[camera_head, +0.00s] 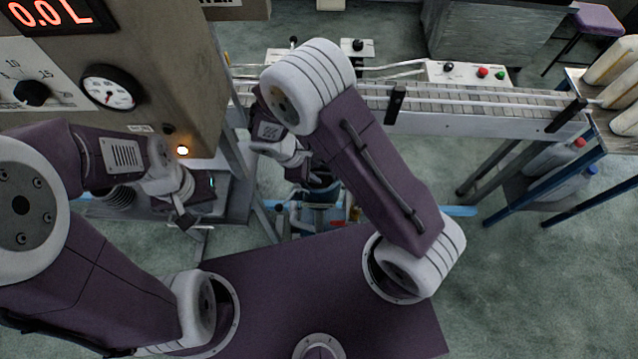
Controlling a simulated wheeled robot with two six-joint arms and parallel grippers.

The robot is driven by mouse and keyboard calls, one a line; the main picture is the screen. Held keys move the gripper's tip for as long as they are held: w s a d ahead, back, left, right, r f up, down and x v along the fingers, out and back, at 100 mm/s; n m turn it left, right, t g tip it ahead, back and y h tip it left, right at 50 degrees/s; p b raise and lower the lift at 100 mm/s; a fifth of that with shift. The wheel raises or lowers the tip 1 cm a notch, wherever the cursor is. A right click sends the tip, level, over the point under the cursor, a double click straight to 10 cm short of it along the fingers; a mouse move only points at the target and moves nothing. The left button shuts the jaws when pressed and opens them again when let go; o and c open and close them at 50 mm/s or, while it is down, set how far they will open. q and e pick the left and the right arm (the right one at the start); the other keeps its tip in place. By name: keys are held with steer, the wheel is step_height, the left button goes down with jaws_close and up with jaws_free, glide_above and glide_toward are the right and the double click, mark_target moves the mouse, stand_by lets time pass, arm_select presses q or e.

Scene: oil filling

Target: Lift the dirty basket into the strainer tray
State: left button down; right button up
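My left gripper (184,218) hangs in front of the beige machine, at the left, with its dark fingertips pointing down. It looks empty, but whether its fingers are apart is too small to tell. My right gripper (322,190) reaches down in the middle, largely hidden by my own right arm. Below it is a small cluster of blue, grey and red parts (318,217). I cannot make out a basket or a strainer tray for certain; the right arm covers much of that spot.
The beige machine (180,70) with a gauge (112,87) and a red "0.0 L" display stands at the back left. A conveyor (470,105) with a guide rail runs across the back. A blue-legged table (600,130) holds bottles at the right. Floor at lower right is clear.

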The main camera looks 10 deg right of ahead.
steer(key=shift+s+r, duration=0.1)
steer(key=shift+s, duration=0.05)
jaws_close()
stand_by(1.2)
